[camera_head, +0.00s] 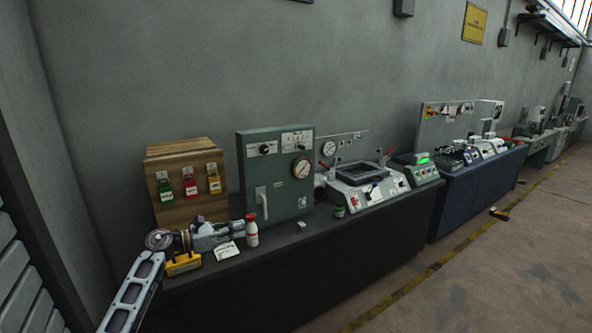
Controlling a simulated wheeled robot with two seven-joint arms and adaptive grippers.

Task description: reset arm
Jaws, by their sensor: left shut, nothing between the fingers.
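My left arm comes in from the lower left, and my left gripper (234,228) is over the left end of the dark bench (345,248). The gripper is shut with nothing in it and points right. Its tips are close to a white bottle with a red cap (251,233); I cannot tell whether they touch. A yellow box (184,264) and a white card (226,251) lie below the gripper. My right gripper is not in view.
A wooden cabinet with coloured tags (187,178) and a green panel with a gauge (278,175) stand behind the gripper. A grey machine (368,187) and a small green jar (339,211) are farther right. The floor (500,270) in front is largely clear.

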